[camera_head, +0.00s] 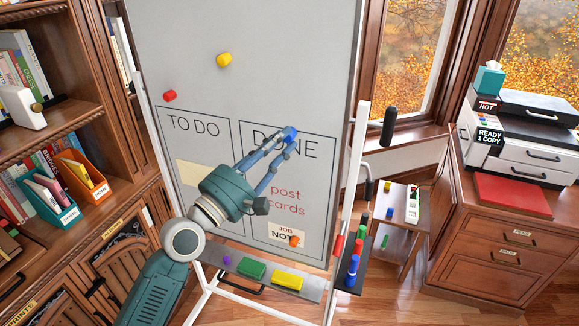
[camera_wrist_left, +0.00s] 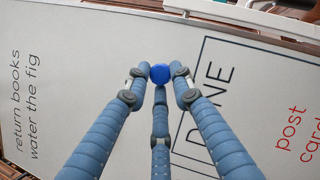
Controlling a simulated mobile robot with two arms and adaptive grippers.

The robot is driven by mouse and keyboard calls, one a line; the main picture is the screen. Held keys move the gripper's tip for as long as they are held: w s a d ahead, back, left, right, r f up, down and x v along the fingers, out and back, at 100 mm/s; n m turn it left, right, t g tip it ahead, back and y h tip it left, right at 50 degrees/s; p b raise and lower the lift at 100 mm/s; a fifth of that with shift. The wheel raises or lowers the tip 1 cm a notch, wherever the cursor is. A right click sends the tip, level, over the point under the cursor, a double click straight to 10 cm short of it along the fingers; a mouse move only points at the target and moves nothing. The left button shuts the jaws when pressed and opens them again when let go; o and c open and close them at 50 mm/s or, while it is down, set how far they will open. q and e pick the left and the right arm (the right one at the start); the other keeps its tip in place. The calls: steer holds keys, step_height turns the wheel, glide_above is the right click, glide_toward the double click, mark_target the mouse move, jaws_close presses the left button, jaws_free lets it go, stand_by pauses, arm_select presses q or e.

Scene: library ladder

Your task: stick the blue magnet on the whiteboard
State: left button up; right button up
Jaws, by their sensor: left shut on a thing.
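The whiteboard (camera_head: 250,90) stands upright on a white frame, with "TO DO" and "DONE" boxes drawn on it. My left gripper (camera_head: 283,141) reaches up in front of the board, over the "DONE" lettering. Its fingers are shut on the round blue magnet (camera_head: 290,134). In the left wrist view the blue magnet (camera_wrist_left: 160,74) sits between the fingertips, with the board (camera_wrist_left: 60,65) behind it. I cannot tell whether the magnet touches the board. My right gripper is not in view.
Yellow (camera_head: 224,60) and red (camera_head: 169,95) magnets sit higher on the board; an orange one (camera_head: 294,241) is low down. The board's tray (camera_head: 262,283) holds erasers. A bookcase (camera_head: 50,120) stands left, a printer cabinet (camera_head: 505,220) right.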

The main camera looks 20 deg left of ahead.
arm_select(q)
steer(key=shift+a, duration=0.1)
steer(key=shift+w+d+b, duration=0.2)
steer(key=shift+w+b, duration=0.2)
steer(key=shift+w, duration=3.9)
steer(key=shift+w, duration=0.2)
